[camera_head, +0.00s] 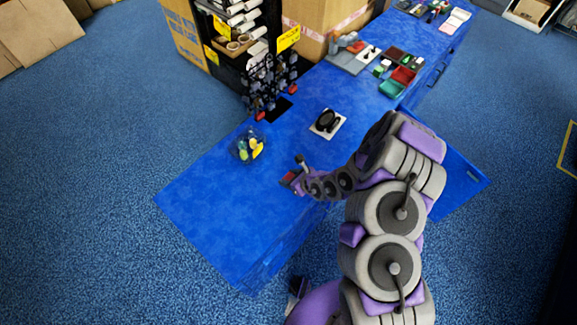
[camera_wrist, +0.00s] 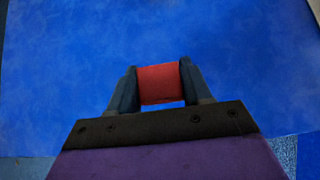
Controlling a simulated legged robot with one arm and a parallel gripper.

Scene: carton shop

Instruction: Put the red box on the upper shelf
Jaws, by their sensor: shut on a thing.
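In the wrist view, my gripper (camera_wrist: 160,85) is shut on the red box (camera_wrist: 160,84), which sits between its two dark fingers. Blue tabletop fills the view beyond it. In the head view, my gripper (camera_head: 291,181) is over the near part of the blue table (camera_head: 205,195), with a bit of the red box (camera_head: 289,177) showing at its tip. I cannot tell whether the box touches the table. A black rack (camera_head: 232,58) with white rolls on its upper levels stands at the table's far left; I cannot tell which level is the upper shelf.
A clear bowl (camera_head: 240,150) with small items sits left of my gripper. A white plate with a black roll (camera_head: 327,122) lies behind it. Small boxes and trays (camera_head: 392,84) cover the far table. Cartons (camera_head: 318,25) stand behind the rack. The table's near left is clear.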

